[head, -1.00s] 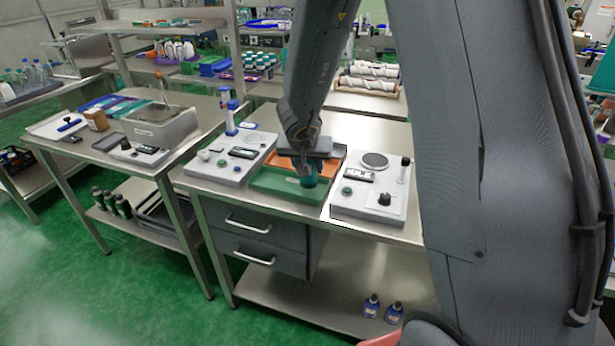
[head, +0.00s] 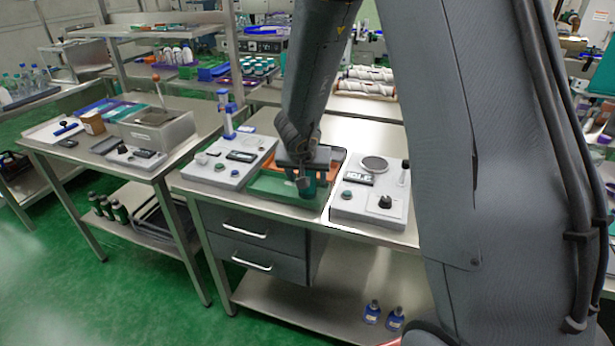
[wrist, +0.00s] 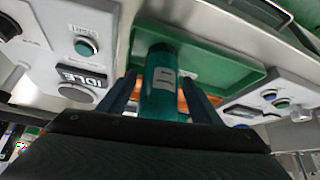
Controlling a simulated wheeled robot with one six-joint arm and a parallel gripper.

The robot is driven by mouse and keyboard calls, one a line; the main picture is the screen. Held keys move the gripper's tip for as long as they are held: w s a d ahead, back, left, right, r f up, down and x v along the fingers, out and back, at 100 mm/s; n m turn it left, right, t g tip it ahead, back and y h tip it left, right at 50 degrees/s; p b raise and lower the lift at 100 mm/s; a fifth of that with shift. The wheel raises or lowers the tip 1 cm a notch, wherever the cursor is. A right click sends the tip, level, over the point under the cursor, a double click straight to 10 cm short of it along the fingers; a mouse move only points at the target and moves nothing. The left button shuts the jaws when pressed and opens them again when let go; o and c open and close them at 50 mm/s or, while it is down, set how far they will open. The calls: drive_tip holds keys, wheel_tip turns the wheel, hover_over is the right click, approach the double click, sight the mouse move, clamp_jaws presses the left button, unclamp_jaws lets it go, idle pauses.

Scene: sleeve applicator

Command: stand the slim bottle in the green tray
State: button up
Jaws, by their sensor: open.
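The slim bottle (head: 307,188) is teal with a greyish end. In the head view it is at the green tray (head: 268,187), near the tray's right side, and looks somewhat tilted. My gripper (head: 306,174) is just above and around it, with its fingers spread. In the wrist view the bottle (wrist: 161,85), with a pale label, lies between my two open fingers (wrist: 163,98), with a gap at the right finger. The green tray (wrist: 225,70) shows behind it. Whether the bottle's base rests on the tray floor is hidden.
An orange tray (head: 266,160) lies behind the green one. A grey device with a display (head: 232,160) stands to the left, and another reading IDLE (head: 370,198) stands close to the right. A blue-and-white upright stand (head: 227,118) rises at the back left.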

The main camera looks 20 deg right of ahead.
drive_tip(key=shift+s+r, duration=0.1)
drive_tip(key=shift+r, duration=0.35)
drive_tip(key=s+a+r+n+y+p, duration=0.3)
drive_tip(key=s+a+r+p, duration=0.3)
drive_tip(key=s+r, duration=0.45)
drive_tip(key=s+d+n+g, duration=0.2)
drive_tip(key=s+d+g, duration=0.2)
drive_tip(key=s, duration=0.9)
drive_tip(key=shift+s+d+f, duration=0.25)
drive_tip(key=shift+s+d, duration=0.05)
drive_tip(key=shift+d, duration=0.15)
drive_tip(key=shift+g, duration=0.3)
wheel_tip(320, 180, down, 5)
drive_tip(key=b, duration=0.4)
drive_tip(key=shift+r, duration=0.1)
